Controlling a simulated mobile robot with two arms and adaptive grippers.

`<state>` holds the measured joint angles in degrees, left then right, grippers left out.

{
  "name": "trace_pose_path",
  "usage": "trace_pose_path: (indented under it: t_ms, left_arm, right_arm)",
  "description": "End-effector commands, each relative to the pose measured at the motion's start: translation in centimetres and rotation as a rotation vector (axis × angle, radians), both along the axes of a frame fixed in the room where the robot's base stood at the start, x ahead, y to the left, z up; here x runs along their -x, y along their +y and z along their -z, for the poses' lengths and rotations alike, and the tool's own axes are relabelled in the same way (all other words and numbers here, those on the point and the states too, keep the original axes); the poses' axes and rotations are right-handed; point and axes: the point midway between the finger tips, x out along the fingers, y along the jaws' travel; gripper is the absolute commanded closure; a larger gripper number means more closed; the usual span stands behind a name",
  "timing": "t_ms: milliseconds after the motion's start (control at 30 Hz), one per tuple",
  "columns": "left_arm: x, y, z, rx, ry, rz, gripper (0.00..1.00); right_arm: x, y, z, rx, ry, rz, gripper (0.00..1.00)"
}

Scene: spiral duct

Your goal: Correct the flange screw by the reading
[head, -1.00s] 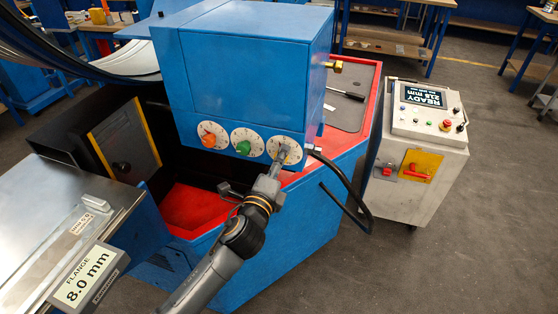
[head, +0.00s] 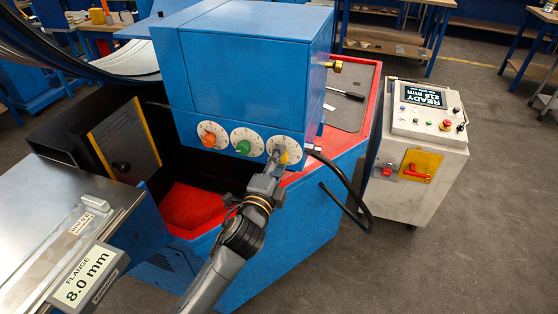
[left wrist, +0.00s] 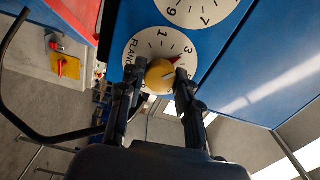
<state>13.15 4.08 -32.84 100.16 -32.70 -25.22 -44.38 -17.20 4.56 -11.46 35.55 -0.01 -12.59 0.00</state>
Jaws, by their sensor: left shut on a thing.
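The flange screw is a yellow knob (left wrist: 160,77) on a white dial (left wrist: 135,47) lettered "FLANG", the rest hidden. In the head view the knob (head: 284,157) is on the rightmost of three dials on the blue machine. A red pointer at the knob points near the 3 in the wrist view. My left gripper (left wrist: 158,82) is shut on the knob, a finger on each side; it also shows in the head view (head: 276,163). A display (head: 88,277) at lower left reads "FLANGE 8.0 mm". My right gripper is out of view.
An orange knob (head: 208,138) and a green knob (head: 243,147) sit on the neighbouring dials to the left. A black cable (head: 350,190) loops close to the right of the dial. A grey console (head: 420,150) with a "READY" screen stands at right.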

Motion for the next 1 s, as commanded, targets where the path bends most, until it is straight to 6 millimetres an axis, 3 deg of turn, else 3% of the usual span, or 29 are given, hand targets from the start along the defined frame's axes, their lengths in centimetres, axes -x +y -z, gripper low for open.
trace_pose_path:
  t_ms: [500, 1000]
  left_arm:
    - [0.03, -0.01, 0.14, 0.394, 0.133, -0.002, 0.99]
    - [0.01, -0.01, 0.15, 0.519, 0.172, -0.001, 0.99]
  right_arm:
    - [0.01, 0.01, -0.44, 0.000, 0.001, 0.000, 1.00]
    - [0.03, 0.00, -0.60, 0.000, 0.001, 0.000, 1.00]
